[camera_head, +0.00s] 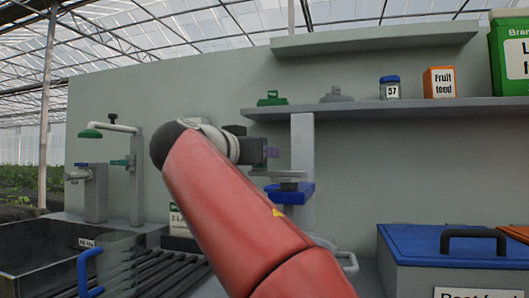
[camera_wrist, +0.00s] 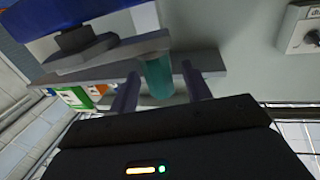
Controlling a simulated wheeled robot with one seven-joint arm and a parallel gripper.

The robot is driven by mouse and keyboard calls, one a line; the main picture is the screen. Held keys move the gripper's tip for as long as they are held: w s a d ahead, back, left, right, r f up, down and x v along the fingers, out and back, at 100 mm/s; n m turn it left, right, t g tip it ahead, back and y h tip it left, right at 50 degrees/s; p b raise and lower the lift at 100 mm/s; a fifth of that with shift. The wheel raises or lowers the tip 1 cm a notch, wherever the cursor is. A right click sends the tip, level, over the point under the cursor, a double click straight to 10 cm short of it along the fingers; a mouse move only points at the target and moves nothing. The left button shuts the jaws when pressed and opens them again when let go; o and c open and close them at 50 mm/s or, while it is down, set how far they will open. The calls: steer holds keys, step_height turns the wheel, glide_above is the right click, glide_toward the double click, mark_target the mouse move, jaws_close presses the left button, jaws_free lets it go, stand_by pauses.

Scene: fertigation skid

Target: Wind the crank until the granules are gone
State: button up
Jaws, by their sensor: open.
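My gripper (camera_head: 270,152) is open, beyond my red arm in the head view. In the wrist view its two purple-grey fingers (camera_wrist: 160,72) stand on either side of a teal cylinder (camera_wrist: 157,78), which looks like the crank's handle. I cannot tell whether they touch it. A blue block (camera_head: 290,194) with a grey plate above it sits just below my gripper, in front of a grey post. The blue block also shows in the wrist view (camera_wrist: 60,20), with a dark grey part against it. In the head view the handle is hidden. No granules are visible.
A shelf (camera_head: 420,110) holds a blue-lidded jar (camera_head: 390,87), an orange box (camera_head: 440,81) and a large green container (camera_head: 510,55). A blue-lidded bin (camera_head: 450,245) stands lower right. A sink (camera_head: 40,250) and a slatted rack (camera_head: 160,270) are lower left.

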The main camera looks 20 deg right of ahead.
steer(key=x, duration=0.2)
steer(key=shift+w+d, duration=0.15)
steer(key=shift+d, duration=0.1)
jaws_close()
